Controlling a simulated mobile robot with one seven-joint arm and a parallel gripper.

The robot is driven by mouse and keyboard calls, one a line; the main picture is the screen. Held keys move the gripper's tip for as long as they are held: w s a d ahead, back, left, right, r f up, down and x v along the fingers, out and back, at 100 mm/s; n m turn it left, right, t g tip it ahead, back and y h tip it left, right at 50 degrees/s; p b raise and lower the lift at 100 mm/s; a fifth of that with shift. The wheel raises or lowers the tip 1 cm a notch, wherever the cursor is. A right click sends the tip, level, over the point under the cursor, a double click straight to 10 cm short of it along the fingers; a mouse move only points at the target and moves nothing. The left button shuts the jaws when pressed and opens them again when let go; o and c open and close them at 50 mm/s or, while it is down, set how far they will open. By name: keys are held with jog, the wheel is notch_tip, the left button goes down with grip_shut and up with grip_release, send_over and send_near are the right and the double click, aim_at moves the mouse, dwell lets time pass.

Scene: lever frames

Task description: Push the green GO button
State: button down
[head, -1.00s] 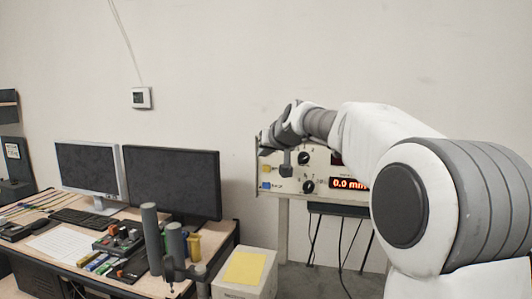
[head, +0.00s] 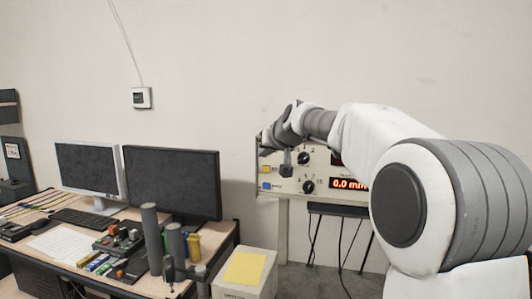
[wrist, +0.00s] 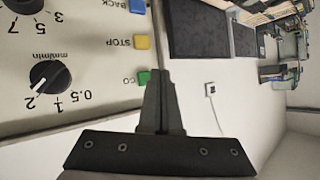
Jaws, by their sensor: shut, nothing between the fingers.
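The green GO button (wrist: 143,77) shows in the wrist view near the edge of a pale control panel (wrist: 90,95), whose lettering appears upside down. My gripper (wrist: 160,73) is shut and empty. Its fingertips appear right beside the green button and partly overlap its right side. I cannot tell whether they touch it. In the head view my gripper (head: 267,150) is at the left side of the panel (head: 324,160), and the green button is hidden there.
A yellow STOP button (wrist: 142,42) and a blue BACK button (wrist: 138,6) line up with the green one. A black knob (wrist: 50,76) sits on the panel. Monitors (head: 172,182) stand on a cluttered desk (head: 222,245) to the left.

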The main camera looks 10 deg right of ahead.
jog(key=shift+w+d, duration=0.2)
jog(key=shift+w, duration=0.15)
jog(key=shift+w+d, duration=0.15)
jog(key=shift+w, duration=0.15)
dwell(0.6)
jog(key=shift+s, duration=0.1)
jog(key=shift+s+a+b, duration=0.35)
jog(key=shift+s, duration=0.25)
jog(key=shift+s+a+b, duration=0.35)
jog(key=shift+s+b, duration=0.15)
jog(key=shift+s, duration=0.25)
jog(key=shift+s+a+b, duration=0.4)
jog(key=shift+s+b, duration=0.1)
jog(key=shift+s, duration=0.3)
jog(key=shift+s+a+b, duration=0.35)
jog(key=shift+s+b, duration=0.15)
jog(key=shift+s, duration=0.25)
